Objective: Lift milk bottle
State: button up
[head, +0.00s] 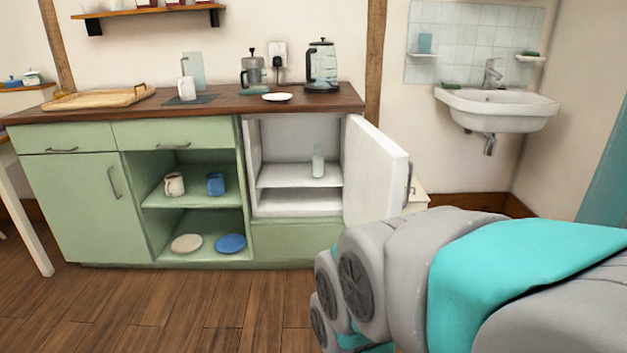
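The milk bottle (318,163) is a small, pale, translucent bottle. It stands upright on the upper shelf (285,176) of the open white fridge compartment in the green cabinet. The fridge door (378,178) is swung open to the right. The grey and teal links of my arm fill the lower right of the head view, in front of and below the door. My gripper is not visible in this view. Nothing covers the bottle.
The fridge door sticks out into the room, close to my arm. The wooden countertop (225,105) holds a tray (98,97), a kettle (321,68) and a white plate (277,97). Open shelves with mugs are left of the fridge. The floor (190,300) in front is clear.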

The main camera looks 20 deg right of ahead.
aim_at(319, 157)
jog(key=l+u, duration=0.35)
jog(key=l, duration=2.45)
jog(key=j+z, duration=0.1)
jog(key=j, duration=0.3)
jog(key=k+j+z, duration=0.15)
jog(key=j, duration=0.2)
jog(key=k+j+z, duration=0.1)
jog(key=j, duration=0.25)
jog(key=k+j+z, duration=0.15)
jog(key=j, duration=0.2)
jog(key=i+z, duration=0.1)
jog(key=z, duration=0.5)
jog(key=i+j+z, duration=0.25)
jog(key=j+z, duration=0.2)
jog(key=j, duration=0.2)
jog(key=i+j+z, duration=0.1)
jog(key=j+z, duration=0.15)
jog(key=j, duration=0.15)
jog(key=i+j+z, duration=0.2)
jog(key=j, duration=0.85)
jog(key=k+j+z, duration=0.1)
jog(key=j, duration=0.55)
jog(key=i+l, duration=0.2)
jog(key=i, duration=0.45)
jog(key=u, duration=0.05)
